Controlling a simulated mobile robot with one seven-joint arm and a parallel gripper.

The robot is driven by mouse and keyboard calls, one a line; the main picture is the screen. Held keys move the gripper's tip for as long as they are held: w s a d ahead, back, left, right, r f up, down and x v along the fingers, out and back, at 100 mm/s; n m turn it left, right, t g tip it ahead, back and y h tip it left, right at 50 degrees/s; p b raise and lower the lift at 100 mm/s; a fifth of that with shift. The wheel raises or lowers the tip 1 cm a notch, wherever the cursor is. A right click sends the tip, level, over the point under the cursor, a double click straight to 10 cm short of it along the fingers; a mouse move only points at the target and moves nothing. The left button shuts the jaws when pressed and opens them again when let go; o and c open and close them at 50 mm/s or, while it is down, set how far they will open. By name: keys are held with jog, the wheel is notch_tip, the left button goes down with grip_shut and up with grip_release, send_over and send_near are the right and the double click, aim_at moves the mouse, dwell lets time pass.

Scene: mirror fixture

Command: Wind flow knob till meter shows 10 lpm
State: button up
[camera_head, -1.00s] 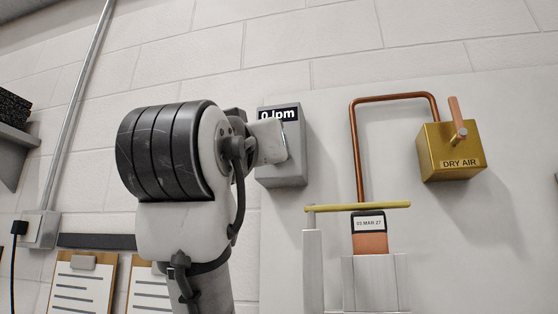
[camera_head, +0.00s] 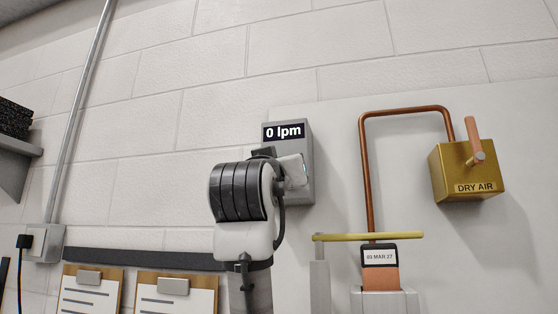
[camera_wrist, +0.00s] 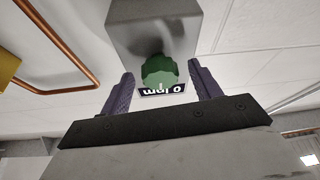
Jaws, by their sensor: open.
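The grey meter box (camera_head: 306,148) is on the wall, and its dark display (camera_head: 284,132) reads 0 lpm. The display also shows upside down in the wrist view (camera_wrist: 162,90). The green flow knob (camera_wrist: 160,70) sticks out from the box in the wrist view. It is hidden behind my arm in the head view. My gripper (camera_wrist: 161,80) is open, with one purple finger on each side of the knob and a visible gap on both sides. I cannot tell how far the fingertips reach along it.
A brass DRY AIR box (camera_head: 466,172) with a copper lever is at the right. A copper pipe (camera_head: 368,170) runs from it down to a labelled fitting (camera_head: 380,256). A yellow bar (camera_head: 368,237) stands below the meter's right. Clipboards (camera_head: 175,290) hang lower left.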

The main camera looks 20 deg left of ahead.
jog(key=shift+w, duration=0.2)
jog(key=c, duration=1)
jog(key=shift+m+h, duration=0.4)
jog(key=shift+a+r+m+g+h, duration=0.15)
jog(key=shift+m+g+h, duration=0.85)
jog(key=shift+m, duration=2.35)
jog(key=shift+a+r+m+g+h, duration=0.1)
jog(key=shift+m+g+h, duration=0.3)
jog(key=shift+m+h, duration=2.1)
jog(key=shift+a+r+m+g+h, duration=0.15)
jog(key=shift+m+g+h, duration=0.4)
jog(key=shift+m, duration=3.7)
jog(key=shift+f, duration=0.15)
